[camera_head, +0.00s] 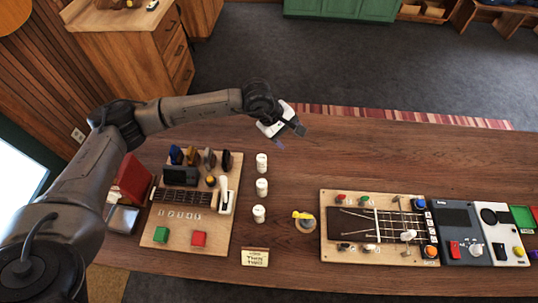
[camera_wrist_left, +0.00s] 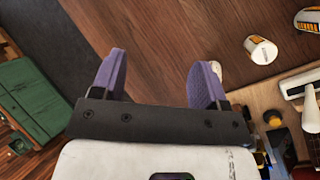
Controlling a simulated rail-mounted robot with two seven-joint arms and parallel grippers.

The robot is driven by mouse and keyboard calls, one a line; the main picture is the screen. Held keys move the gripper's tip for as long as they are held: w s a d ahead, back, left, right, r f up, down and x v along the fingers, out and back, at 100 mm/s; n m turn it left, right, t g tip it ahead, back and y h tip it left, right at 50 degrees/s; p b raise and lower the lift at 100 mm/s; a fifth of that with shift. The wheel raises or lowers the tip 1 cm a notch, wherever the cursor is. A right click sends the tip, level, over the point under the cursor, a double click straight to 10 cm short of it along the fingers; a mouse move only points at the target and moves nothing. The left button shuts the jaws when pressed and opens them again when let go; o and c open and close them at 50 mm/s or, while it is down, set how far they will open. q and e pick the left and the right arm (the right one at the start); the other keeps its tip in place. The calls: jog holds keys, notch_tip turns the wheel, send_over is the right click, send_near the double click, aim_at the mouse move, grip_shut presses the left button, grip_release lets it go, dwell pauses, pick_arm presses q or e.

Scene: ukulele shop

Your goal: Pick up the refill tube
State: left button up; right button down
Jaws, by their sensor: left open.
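Three small white tubes with printed labels stand in a row on the wooden counter in the head view: a far one (camera_head: 262,163), a middle one (camera_head: 262,187) and a near one (camera_head: 259,213). I cannot tell from the labels which is the refill tube. My left gripper (camera_head: 289,138) is open and empty above the counter, beyond and right of the far tube. In the left wrist view, purple finger pads (camera_wrist_left: 157,80) are spread apart. Two white tubes (camera_wrist_left: 260,50) (camera_wrist_left: 308,18) are right of them. A pale object peeks from behind the right finger. My right gripper is out of view.
A wooden board (camera_head: 158,232) with knobs and a white lever is left of the tubes. A small sign (camera_head: 255,257) and a yellow-topped round item (camera_head: 304,221) are nearer. A string panel (camera_head: 377,229) is right.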

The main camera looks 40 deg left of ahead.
aim_at(262, 158)
pick_arm(q)
jog(key=s+a+f+m+g+y, duration=0.3)
jog(key=s+a+m+g+y, duration=0.1)
jog(key=s+a+m+y, duration=0.15)
jog(key=shift+m+h, duration=0.35)
jog(key=f, duration=0.5)
jog(key=f+p, duration=0.1)
jog(key=f, duration=0.1)
jog(key=shift+w+a+f, duration=0.1)
jog(key=shift+a+f, duration=0.25)
jog(key=shift+f, duration=0.05)
notch_tip(262, 158, down, 4)
jog(key=shift+w+d+f+p, duration=0.1)
jog(key=shift+w+p, duration=0.05)
jog(key=shift+p, duration=0.6)
jog(key=shift+f, duration=0.55)
jog(key=c, duration=0.9)
jog(key=shift+c, duration=0.6)
